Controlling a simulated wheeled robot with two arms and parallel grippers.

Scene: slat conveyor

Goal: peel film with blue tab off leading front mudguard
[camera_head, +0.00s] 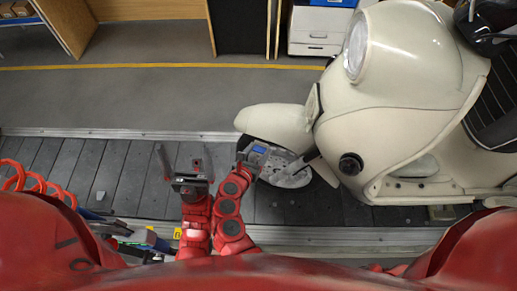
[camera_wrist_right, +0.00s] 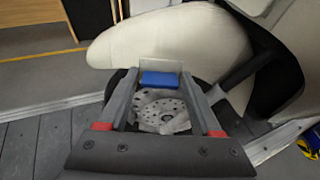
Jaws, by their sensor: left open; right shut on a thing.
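The cream front mudguard (camera_head: 275,122) of the leading scooter curves over its front wheel; it also shows in the right wrist view (camera_wrist_right: 160,38). A blue tab (camera_wrist_right: 160,79) sits between my right gripper's fingertips (camera_wrist_right: 160,76), against the mudguard's lower edge. Clear film (camera_wrist_right: 163,66) shows just above the tab; how far it spreads over the mudguard I cannot tell. In the head view the blue tab (camera_head: 259,149) is small at my right gripper (camera_head: 258,154). My left gripper (camera_head: 185,156) is open and empty, left of the right one, over the slats.
The cream scooter (camera_head: 400,110) stands on the dark slat conveyor (camera_head: 125,170). Its wheel disc (camera_wrist_right: 160,112) is just below my right fingers. Tools (camera_head: 140,240) lie at the lower left. A white drawer unit (camera_head: 318,30) stands behind. Slats to the left are mostly clear.

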